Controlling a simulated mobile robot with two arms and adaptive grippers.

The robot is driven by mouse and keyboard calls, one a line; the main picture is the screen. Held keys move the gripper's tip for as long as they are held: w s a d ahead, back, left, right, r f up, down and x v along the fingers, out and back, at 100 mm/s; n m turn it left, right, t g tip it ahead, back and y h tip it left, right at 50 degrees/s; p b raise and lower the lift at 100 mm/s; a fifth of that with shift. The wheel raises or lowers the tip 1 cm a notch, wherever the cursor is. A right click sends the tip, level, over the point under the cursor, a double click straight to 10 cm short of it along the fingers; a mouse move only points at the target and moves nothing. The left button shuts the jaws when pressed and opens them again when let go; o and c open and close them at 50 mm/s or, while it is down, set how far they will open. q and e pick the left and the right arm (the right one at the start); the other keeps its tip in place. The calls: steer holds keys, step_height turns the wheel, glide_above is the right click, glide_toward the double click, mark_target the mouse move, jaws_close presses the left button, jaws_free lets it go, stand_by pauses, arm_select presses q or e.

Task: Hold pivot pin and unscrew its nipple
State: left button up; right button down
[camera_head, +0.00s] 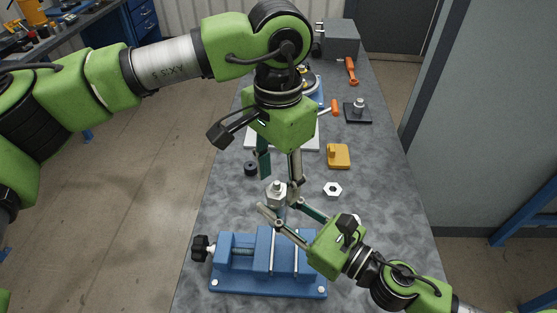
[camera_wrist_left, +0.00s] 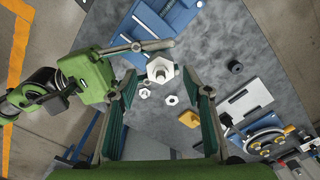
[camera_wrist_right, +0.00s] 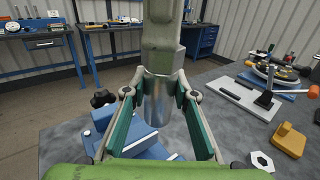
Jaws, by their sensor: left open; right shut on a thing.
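The pivot pin is a shiny metal cylinder (camera_wrist_right: 157,102), upright between the fingers of my right gripper (camera_head: 279,203), which is shut on it above the bench. Its grey hex nipple (camera_head: 277,189) sits on top, above the right fingers; it also shows in the left wrist view (camera_wrist_left: 160,69). My left gripper (camera_head: 280,176) is open and points down from above. Its two fingers are spread apart, with the nipple showing between and beyond their tips in the left wrist view. I cannot tell the exact gap from the left fingertips to the nipple.
A blue vise (camera_head: 232,283) stands on the bench below my right gripper. A loose hex nut (camera_head: 332,189), a yellow block (camera_head: 339,157) and a black ring (camera_head: 251,169) lie farther back. A post on a black base (camera_head: 358,111) stands behind them. The bench's right side has free room.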

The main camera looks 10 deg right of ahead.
mark_target(277, 211)
arm_select(q)
steer(key=shift+f, duration=1.4)
